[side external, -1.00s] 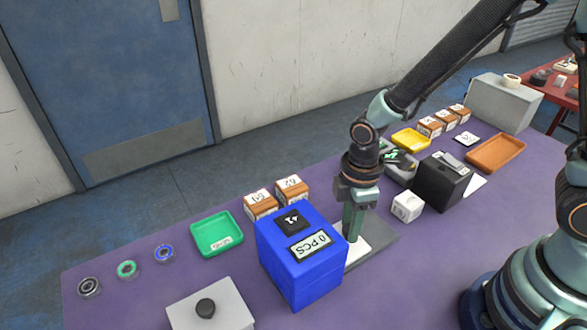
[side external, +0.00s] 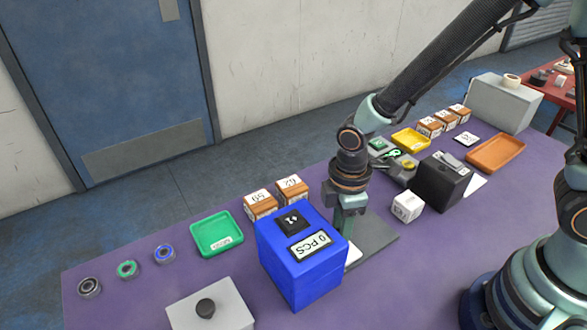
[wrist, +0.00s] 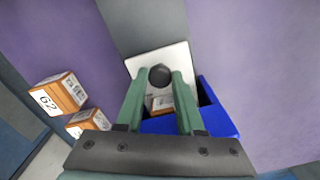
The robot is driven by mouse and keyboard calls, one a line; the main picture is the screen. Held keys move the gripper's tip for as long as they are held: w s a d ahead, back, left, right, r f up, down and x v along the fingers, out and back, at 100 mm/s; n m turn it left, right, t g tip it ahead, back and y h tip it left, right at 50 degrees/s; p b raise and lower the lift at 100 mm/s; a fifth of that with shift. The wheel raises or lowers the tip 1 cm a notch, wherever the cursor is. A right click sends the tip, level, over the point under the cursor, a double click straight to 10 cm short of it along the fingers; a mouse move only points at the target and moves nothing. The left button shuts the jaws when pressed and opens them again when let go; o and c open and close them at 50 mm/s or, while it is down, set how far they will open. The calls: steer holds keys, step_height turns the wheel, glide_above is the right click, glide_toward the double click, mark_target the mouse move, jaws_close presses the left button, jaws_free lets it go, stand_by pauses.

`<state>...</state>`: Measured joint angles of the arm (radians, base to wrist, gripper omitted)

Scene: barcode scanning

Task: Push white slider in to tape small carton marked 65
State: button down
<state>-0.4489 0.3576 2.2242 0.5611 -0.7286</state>
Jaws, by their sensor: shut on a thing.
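The white slider (wrist: 158,57) is a flat plate with a dark round knob (wrist: 159,75). My gripper (wrist: 160,84) has its two green fingers on either side of the knob and is shut on it. In the side view my gripper (side external: 346,232) points down beside the blue box (side external: 300,258), and only a small edge of the slider (side external: 354,254) shows. The slider's near part is at the blue box's opening. A small carton (wrist: 160,103) shows between my fingers at the box; its number cannot be read there.
Two cartons, one marked 62 (side external: 291,187) and one with an unclear number (side external: 259,204), stand behind the box. A green tray (side external: 216,234) is left. A white cube (side external: 407,207) and black box (side external: 440,182) are right. A grey plate (side external: 378,238) lies under the slider.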

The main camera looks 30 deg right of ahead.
steer(key=shift+a, duration=0.6)
steer(key=c, duration=0.5)
jaws_free()
steer(key=shift+r, duration=0.1)
step_height(320, 180, up, 12)
steer(key=shift+d, duration=0.1)
steer(key=d+r+m+t, duration=0.2)
steer(key=d+r+m, duration=0.1)
steer(key=d+m, duration=0.1)
steer(key=s+d+r+m+t, duration=0.1)
steer(key=d+r+m, duration=0.2)
steer(key=d+m, duration=0.2)
steer(key=d+r+m+t, duration=0.2)
steer(key=d+r+m, duration=0.1)
steer(key=d, duration=0.3)
steer(key=shift+s+d+m+t, duration=0.25)
steer(key=shift+m+t, duration=0.05)
steer(key=shift+m, duration=0.4)
